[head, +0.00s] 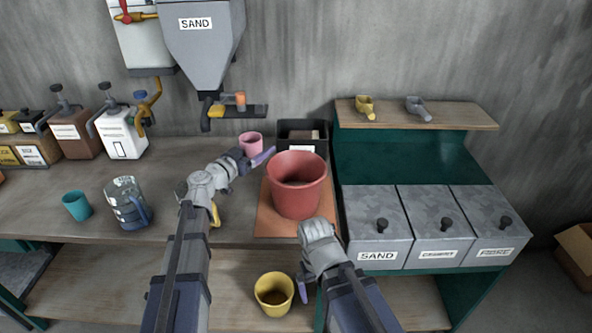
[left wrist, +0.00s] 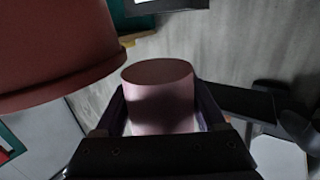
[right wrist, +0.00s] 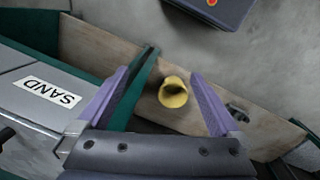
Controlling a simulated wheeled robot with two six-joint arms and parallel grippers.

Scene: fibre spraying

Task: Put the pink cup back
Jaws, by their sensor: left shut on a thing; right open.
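The pink cup (head: 251,143) is at the back of the workbench, left of the red bucket. My left gripper (head: 258,158) is shut on it, with one finger showing at its front right. In the left wrist view the cup (left wrist: 160,92) fills the space between the fingers. Whether its base touches the bench is hard to tell. My right gripper (head: 304,281) is open and empty at the front of the bench, beside the yellow bucket (head: 274,290). In the right wrist view its fingers (right wrist: 160,95) are apart.
The red bucket (head: 297,185) stands on an orange board close right of my left gripper. A black box (head: 302,132) is behind it. The sand hopper (head: 203,50) and its spout hang above the back. A jug (head: 127,203) and teal cup (head: 76,205) stand at left.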

